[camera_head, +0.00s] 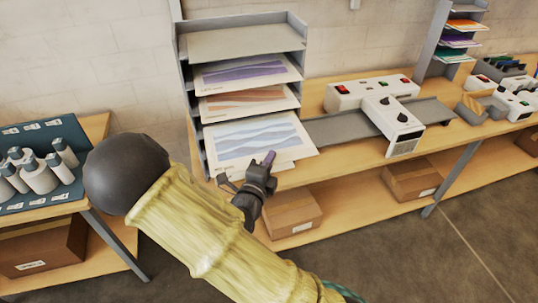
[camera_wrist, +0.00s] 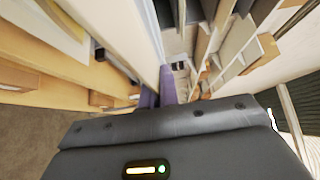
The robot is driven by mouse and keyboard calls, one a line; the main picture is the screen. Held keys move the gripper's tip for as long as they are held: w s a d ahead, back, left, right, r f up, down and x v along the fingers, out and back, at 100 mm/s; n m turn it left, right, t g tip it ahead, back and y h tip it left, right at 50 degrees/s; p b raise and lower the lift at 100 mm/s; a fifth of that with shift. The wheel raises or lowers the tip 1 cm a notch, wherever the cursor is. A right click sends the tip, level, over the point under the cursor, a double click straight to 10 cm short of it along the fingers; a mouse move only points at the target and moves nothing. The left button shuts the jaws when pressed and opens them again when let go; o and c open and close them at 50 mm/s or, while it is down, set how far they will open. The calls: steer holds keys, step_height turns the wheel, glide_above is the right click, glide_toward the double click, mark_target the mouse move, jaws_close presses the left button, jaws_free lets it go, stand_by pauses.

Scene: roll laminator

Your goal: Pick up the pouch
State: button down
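The pouch with the blue wave print (camera_head: 258,140) lies low in the grey rack and sticks out over its front edge. My gripper (camera_head: 265,163) is at its front right edge, one purple finger above the sheet; the other finger is hidden below it in the head view. In the wrist view, the two purple fingers (camera_wrist: 157,94) stand close together on either side of the pale sheet edge (camera_wrist: 135,35). The gripper looks shut on the pouch, though the contact itself is small in view.
Pouches with orange (camera_head: 246,102) and purple (camera_head: 245,73) prints lie on the rack (camera_head: 190,85) shelves above. A white laminator (camera_head: 365,95) stands on the bench to the right. Cardboard boxes (camera_head: 292,213) are on the lower shelf. Bottles (camera_head: 40,178) stand on the left table.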

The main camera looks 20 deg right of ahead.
steer(key=shift+s+r+p, duration=0.1)
steer(key=shift+r+p, duration=0.25)
steer(key=shift+p, duration=0.5)
steer(key=p, duration=0.3)
steer(key=shift+s+a+r+p, duration=0.1)
steer(key=shift+s+p, duration=0.6)
steer(key=shift+p, duration=0.8)
steer(key=shift+s+d+f+p, duration=0.25)
steer(key=shift+s+f+p, duration=0.2)
steer(key=shift+p, duration=0.35)
